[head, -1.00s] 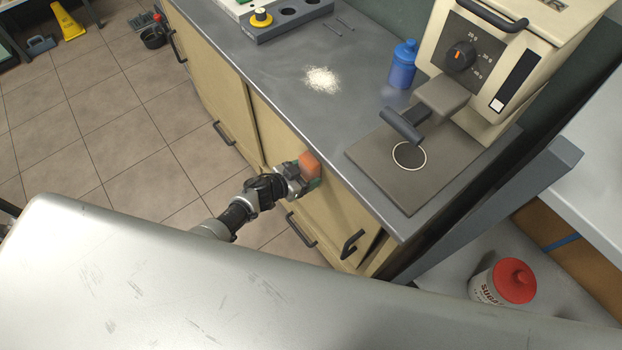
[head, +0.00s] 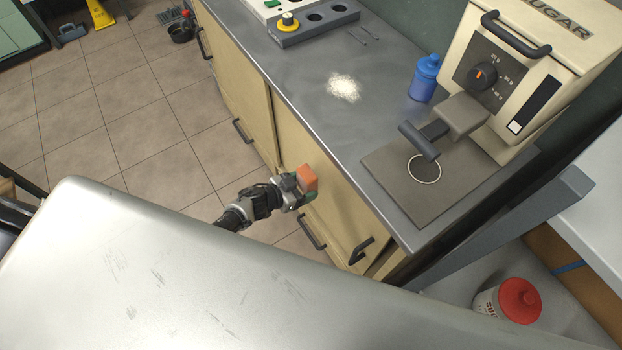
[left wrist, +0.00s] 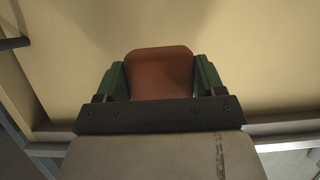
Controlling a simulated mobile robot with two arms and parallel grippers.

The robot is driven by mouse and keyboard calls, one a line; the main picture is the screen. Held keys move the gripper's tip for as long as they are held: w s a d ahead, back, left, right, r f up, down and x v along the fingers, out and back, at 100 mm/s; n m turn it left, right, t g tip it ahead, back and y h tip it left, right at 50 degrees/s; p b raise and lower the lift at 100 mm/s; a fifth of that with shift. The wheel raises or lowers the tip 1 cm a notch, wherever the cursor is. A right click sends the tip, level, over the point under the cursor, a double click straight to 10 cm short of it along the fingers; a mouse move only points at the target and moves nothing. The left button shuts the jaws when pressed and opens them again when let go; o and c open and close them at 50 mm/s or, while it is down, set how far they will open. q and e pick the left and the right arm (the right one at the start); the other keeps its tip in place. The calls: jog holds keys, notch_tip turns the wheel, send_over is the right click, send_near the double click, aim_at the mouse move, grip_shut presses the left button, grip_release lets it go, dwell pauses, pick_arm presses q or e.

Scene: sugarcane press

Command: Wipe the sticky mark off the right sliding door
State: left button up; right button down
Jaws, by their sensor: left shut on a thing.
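My left gripper (head: 300,184) is shut on an orange-red sponge (head: 308,178), just below the worktop edge and in front of the cream right sliding door (head: 338,208). In the left wrist view the sponge (left wrist: 160,72) sits between the green fingers, with the cream door panel (left wrist: 235,50) behind it. I cannot tell whether the sponge touches the door. I make out no clear sticky mark; the part of the door behind the sponge and gripper is hidden. My right gripper is not in view.
The grey worktop (head: 300,90) overhangs the doors and holds a white powder heap (head: 343,88), a blue bottle (head: 424,78) and the sugarcane press (head: 520,75). Dark door handles (head: 361,250) stick out. A pale metal surface (head: 200,270) fills the near side.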

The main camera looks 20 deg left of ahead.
pick_arm(q)
jog(key=shift+s+a, duration=0.2)
jog(key=shift+s+a+p, duration=0.55)
jog(key=shift+s+a, duration=0.4)
jog(key=shift+s, duration=0.25)
